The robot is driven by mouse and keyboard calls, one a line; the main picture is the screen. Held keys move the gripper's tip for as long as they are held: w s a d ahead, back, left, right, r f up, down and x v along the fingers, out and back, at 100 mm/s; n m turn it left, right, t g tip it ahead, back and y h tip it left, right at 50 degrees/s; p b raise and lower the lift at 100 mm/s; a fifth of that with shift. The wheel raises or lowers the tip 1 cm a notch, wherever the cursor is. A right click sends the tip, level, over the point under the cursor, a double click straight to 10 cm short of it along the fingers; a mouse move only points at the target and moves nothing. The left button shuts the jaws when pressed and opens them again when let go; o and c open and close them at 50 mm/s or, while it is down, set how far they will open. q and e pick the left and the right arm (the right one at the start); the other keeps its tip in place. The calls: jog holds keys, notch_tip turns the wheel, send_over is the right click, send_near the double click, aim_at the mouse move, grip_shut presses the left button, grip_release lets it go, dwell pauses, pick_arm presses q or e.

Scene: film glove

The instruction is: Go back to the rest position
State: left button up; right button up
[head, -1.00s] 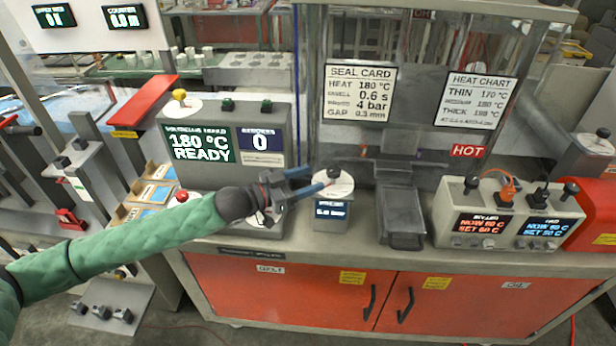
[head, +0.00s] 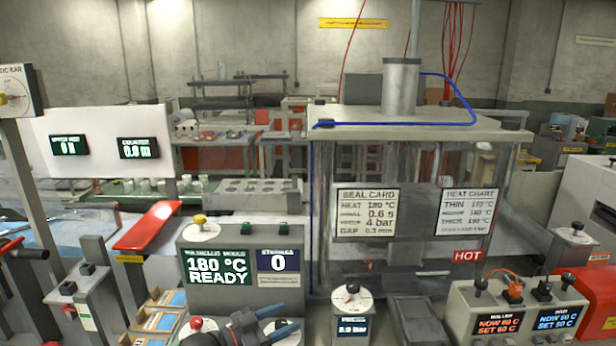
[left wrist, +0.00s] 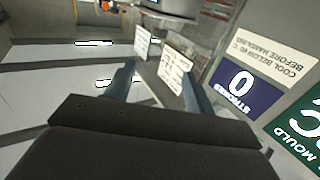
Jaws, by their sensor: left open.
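My left gripper (head: 292,324) is at the bottom edge of the head view, in front of the grey control box (head: 215,285) that reads 180 °C READY. Its two blue fingers are apart with nothing between them. They also show spread and empty in the left wrist view (left wrist: 158,85), with the box's counter screen (left wrist: 237,88) at the right. The small box with a round dial and black knob (head: 352,297) stands to the right of the gripper, apart from it. Most of my left arm is below the picture. My right gripper does not show.
The press (head: 410,120) with clear guards and a HOT sign (head: 467,256) stands at centre right. A twin temperature controller (head: 520,315) is at the lower right. A red slanted plate (head: 148,226) and a grey post stand at the left. Benches fill the back.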

pick_arm(q)
jog(key=s+d+f+n+t+y, duration=0.1)
jog(key=s+d+f+n+y, duration=0.25)
jog(key=s+f, duration=0.25)
jog(key=s+a+f+n+g+y, duration=0.35)
jog(key=s+a+f+y, duration=0.4)
jog(key=s, duration=0.65)
jog(key=s+a+f+n+g+y, duration=0.35)
jog(key=s+a+f, duration=0.55)
jog(key=s+a, duration=0.35)
jog(key=s+f+x, duration=0.1)
jog(key=s+x, duration=0.2)
jog(key=x, duration=0.8)
jog(key=s+d+f+x, duration=0.1)
jog(key=s+x, duration=0.1)
jog(key=x, duration=1)
jog(key=s+f+g, duration=0.1)
jog(key=s+f, duration=0.3)
jog(key=f, duration=0.9)
jog(key=s+f+m+b, duration=0.1)
jog(key=s+f, duration=0.3)
jog(key=f, duration=0.8)
jog(key=shift+s+f+g+b, duration=0.3)
jog(key=shift+s+f+g, duration=0.1)
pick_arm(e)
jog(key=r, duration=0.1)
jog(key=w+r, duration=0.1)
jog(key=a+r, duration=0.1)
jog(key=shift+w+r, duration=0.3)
